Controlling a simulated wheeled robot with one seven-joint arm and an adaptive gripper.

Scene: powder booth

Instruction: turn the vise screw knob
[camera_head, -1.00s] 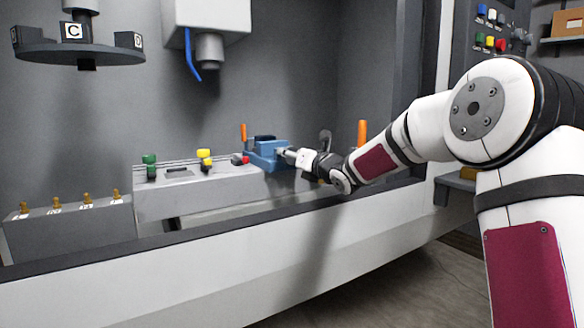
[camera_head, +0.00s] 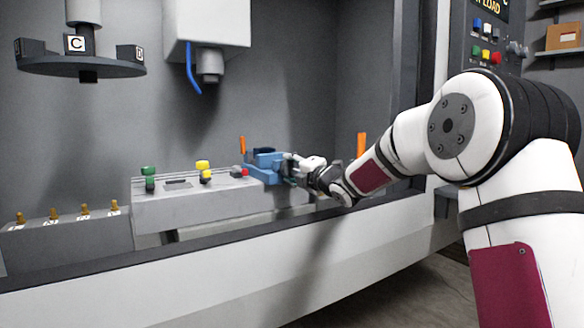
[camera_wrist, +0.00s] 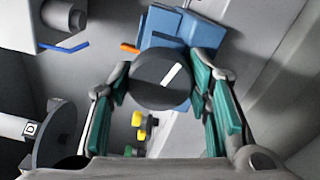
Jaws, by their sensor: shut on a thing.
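The blue vise (camera_head: 264,166) sits at the right part of the grey machine bed in the head view. In the wrist view the vise (camera_wrist: 178,32) lies just beyond my fingers. Its screw knob (camera_wrist: 150,84) is a dark round disc with a white line that slants up to the right. My gripper (camera_wrist: 160,86) is shut on the knob, with one teal finger pad on each side of it. In the head view my gripper (camera_head: 295,170) meets the right side of the vise, and the knob is mostly hidden there.
A grey panel (camera_head: 190,205) with green, yellow and red knobs stands left of the vise. A tool carousel (camera_head: 80,66) and a spindle head (camera_head: 208,35) with a blue nozzle hang above. An orange handle (camera_head: 361,144) stands to the right. The enclosure's front ledge (camera_head: 235,232) runs below my arm.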

